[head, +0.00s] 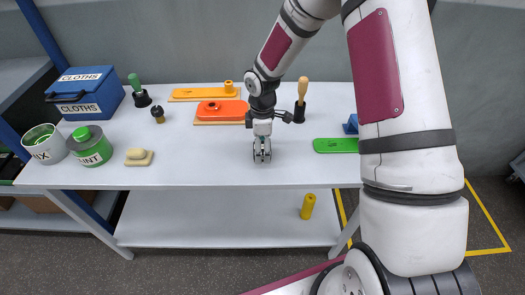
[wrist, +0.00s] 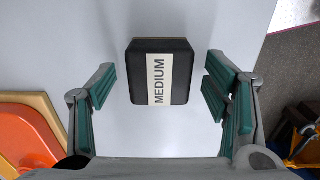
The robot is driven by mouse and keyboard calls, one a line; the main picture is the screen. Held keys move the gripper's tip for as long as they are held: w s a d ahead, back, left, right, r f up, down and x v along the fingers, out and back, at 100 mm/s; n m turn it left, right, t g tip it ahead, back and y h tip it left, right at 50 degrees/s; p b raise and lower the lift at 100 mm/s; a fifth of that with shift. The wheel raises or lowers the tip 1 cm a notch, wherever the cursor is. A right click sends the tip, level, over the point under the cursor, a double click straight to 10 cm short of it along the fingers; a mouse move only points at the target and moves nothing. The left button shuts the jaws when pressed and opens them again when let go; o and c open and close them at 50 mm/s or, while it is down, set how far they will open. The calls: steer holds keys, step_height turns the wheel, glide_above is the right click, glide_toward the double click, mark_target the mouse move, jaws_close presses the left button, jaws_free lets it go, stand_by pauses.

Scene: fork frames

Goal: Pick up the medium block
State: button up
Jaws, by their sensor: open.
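The medium block is a dark, rounded-corner block with a white "MEDIUM" label. It shows in the wrist view (wrist: 140,72), upper middle, on the pale table (head: 200,165). My gripper (head: 262,155) is over the middle of the table in the head view, pointing down. In the wrist view its green-padded fingers (wrist: 160,84) are spread apart, one on each side of the block with a gap to both. The space between them holds nothing gripped. In the head view I cannot make out the block at the gripper.
An orange piece (head: 220,111) lies left of my gripper and a wooden-handled tool (head: 301,100) stands behind right. A green piece (head: 336,146) lies to the right. Cans (head: 90,148), a sponge-like block (head: 138,157) and a blue CLOTHS box (head: 85,95) are left. The table's front middle is clear.

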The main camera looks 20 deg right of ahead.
steer(key=shift+f, duration=0.35)
steer(key=shift+c, duration=0.6)
steer(key=c, duration=1.2)
steer(key=shift+r, duration=0.1)
